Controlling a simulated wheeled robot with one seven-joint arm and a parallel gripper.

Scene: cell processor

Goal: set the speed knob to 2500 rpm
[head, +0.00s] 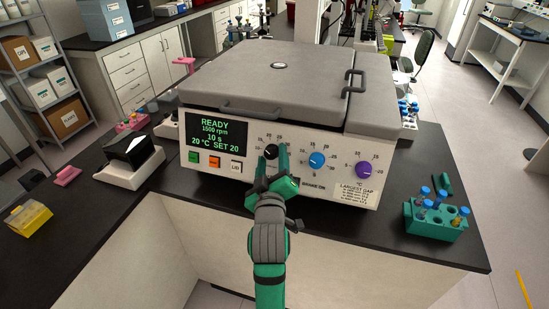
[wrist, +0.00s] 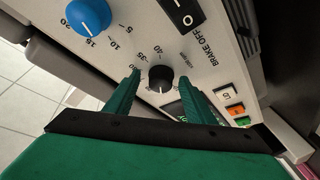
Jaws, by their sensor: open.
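The centrifuge (head: 280,85) has its grey lid shut and a white front panel. Its display (head: 211,138) reads READY, 1500 rpm, 10 s and 20 °C SET 20. The black knob (head: 271,151) is the leftmost dial, with numbers around it. My gripper (head: 279,157) is in front of this knob and partly covers it and its scale. In the wrist view, the black knob (wrist: 160,79) shows between the open green fingers (wrist: 161,78), with a gap on each side. Its white mark points toward the bottom of that view. I cannot tell how deep the fingertips reach.
A blue knob (head: 317,160) and a purple knob (head: 363,169) are to the right. A black brake switch (wrist: 182,12) is near the black knob. Small coloured buttons (head: 214,162) sit below the display. A green tube rack (head: 437,220) stands on the bench at right.

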